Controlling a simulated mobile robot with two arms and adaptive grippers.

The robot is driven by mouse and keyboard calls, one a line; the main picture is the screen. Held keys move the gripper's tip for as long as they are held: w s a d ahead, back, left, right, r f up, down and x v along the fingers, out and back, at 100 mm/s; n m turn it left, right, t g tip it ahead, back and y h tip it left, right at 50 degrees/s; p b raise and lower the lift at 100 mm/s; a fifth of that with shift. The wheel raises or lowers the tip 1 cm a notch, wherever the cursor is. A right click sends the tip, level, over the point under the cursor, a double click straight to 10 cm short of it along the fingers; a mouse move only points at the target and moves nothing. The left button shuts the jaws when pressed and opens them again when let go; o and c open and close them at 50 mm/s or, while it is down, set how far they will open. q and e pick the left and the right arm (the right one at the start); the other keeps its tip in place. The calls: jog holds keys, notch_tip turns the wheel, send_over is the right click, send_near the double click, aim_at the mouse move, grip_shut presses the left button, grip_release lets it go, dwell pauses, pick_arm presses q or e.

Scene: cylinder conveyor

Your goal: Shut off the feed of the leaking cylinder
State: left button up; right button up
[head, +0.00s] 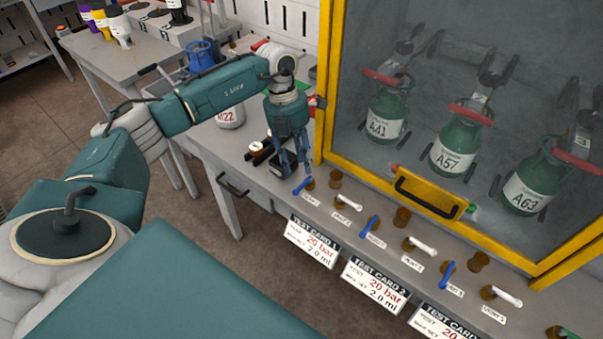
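Three green cylinders labelled A41 (385,118), A57 (453,150) and A63 (530,180) stand behind the pane of a yellow-framed cabinet (327,85). Each has a red bar near its top. No leak can be made out. In front is a row of small valves with blue levers (302,187), (373,228), (447,271) and white levers (348,204), (422,247), (501,296). My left gripper (293,173) points down, just behind the leftmost blue lever; its fingers look apart and empty. Contact with the lever cannot be told. My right gripper is out of view.
The cabinet front looks closed, with a black handle (430,195). Test cards (311,242), (375,285) hang on the bench's front edge. A side table (120,62) holds coloured bottles. A green lever (568,334) is at lower right.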

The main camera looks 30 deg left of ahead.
aim_at(304, 185)
pick_arm(q)
jog(key=f, duration=0.2)
jog(key=d+f, duration=0.1)
jog(key=f, duration=0.2)
jog(key=shift+d+f+p, duration=0.1)
jog(key=shift+f+p, duration=0.15)
jog(key=shift+p, duration=0.1)
grip_shut()
